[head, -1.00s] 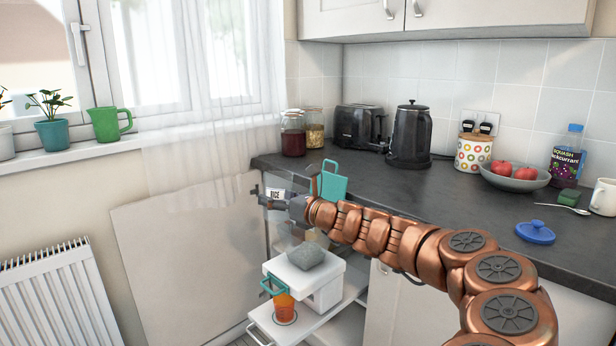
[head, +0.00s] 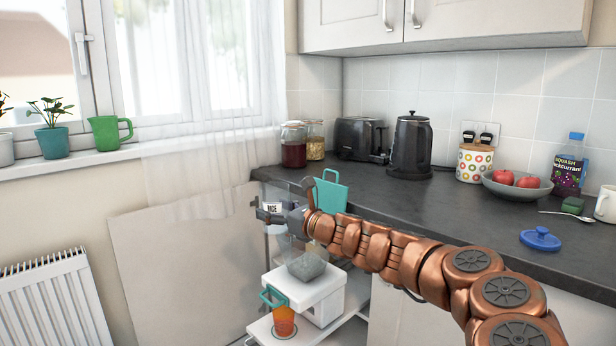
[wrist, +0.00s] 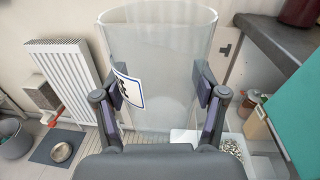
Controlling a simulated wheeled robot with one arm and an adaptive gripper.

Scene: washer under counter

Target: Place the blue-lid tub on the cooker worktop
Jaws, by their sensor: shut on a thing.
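A clear open-topped tub with a white RICE label is in my gripper (head: 286,202); the tub (head: 290,240) hangs to the left of the counter's end, off the worktop. In the wrist view the tub (wrist: 160,60) stands between my two fingers, with the label (wrist: 128,88) by the left one, and my gripper (wrist: 160,95) is shut on its sides. No lid shows on it. A blue lid with a knob (head: 540,239) lies on the dark counter (head: 440,215) at the right. I cannot make out a cooker in these views.
A teal board (head: 330,195) stands at the counter's left end. Jars, a toaster (head: 360,138), kettle (head: 410,145), spotted canister (head: 473,162) and fruit bowl (head: 517,187) line the back. Below are a white box (head: 318,302) and an orange cup (head: 283,321). The counter's middle is clear.

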